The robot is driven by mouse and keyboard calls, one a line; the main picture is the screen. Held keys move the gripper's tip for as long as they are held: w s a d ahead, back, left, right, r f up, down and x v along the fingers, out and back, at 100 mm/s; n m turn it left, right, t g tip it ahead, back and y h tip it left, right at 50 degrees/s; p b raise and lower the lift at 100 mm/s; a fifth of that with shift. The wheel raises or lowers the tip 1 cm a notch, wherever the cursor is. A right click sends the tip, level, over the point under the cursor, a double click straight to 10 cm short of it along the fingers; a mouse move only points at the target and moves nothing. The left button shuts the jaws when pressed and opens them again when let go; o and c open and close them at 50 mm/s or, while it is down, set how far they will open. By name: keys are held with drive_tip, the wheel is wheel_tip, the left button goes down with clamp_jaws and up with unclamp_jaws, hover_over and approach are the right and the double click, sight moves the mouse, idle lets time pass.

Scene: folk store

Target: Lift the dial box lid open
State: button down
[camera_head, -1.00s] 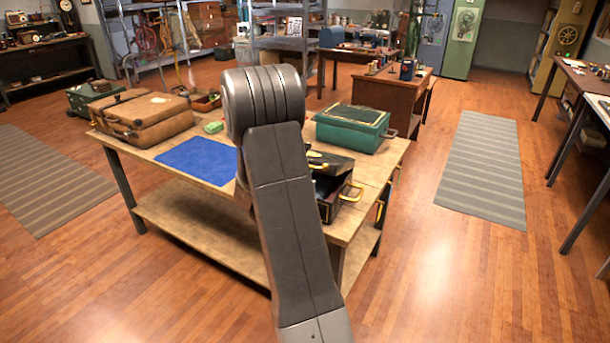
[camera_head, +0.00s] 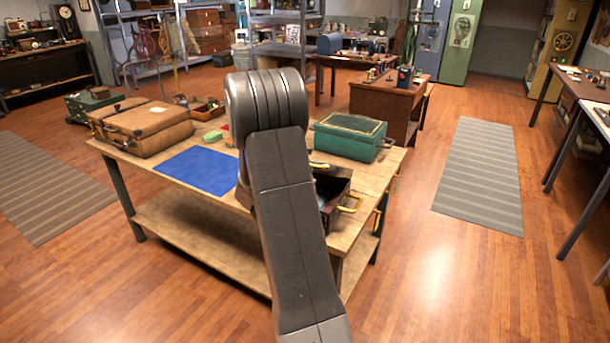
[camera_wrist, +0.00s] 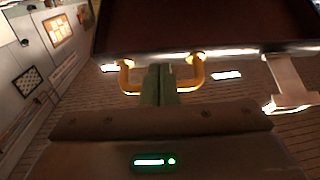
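The dial box (camera_head: 336,187) is a dark box with yellow handles on the near right part of the wooden table. It stands open at the top in the head view, and my arm hides its left part. In the wrist view a dark panel, which looks like its lid (camera_wrist: 200,28), fills the top, with a yellow handle (camera_wrist: 127,78) on its edge. My gripper (camera_wrist: 160,82) has its fingers close together on the middle of this handle. My arm hides the gripper in the head view. The dial is not visible.
The wooden table (camera_head: 120,153) also holds a green chest (camera_head: 349,138) behind the box, a blue mat (camera_head: 197,170) and a brown suitcase (camera_head: 143,128) at left. A brown cabinet (camera_head: 385,101) stands behind.

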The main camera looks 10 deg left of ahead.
idle(0.3)
drive_tip(key=shift+w+d+r+p, duration=0.1)
drive_tip(key=shift+w+r+p, duration=0.3)
drive_tip(key=shift+r, duration=0.2)
drive_tip(key=shift+w+d+r+p, duration=0.1)
drive_tip(key=shift+w+r+p, duration=0.2)
drive_tip(key=shift+r, duration=0.25)
drive_tip(key=b+v, duration=0.1)
drive_tip(key=v, duration=1)
idle(0.5)
drive_tip(key=x, duration=1)
drive_tip(key=shift+w+p, duration=0.2)
drive_tip(key=shift+p, duration=0.25)
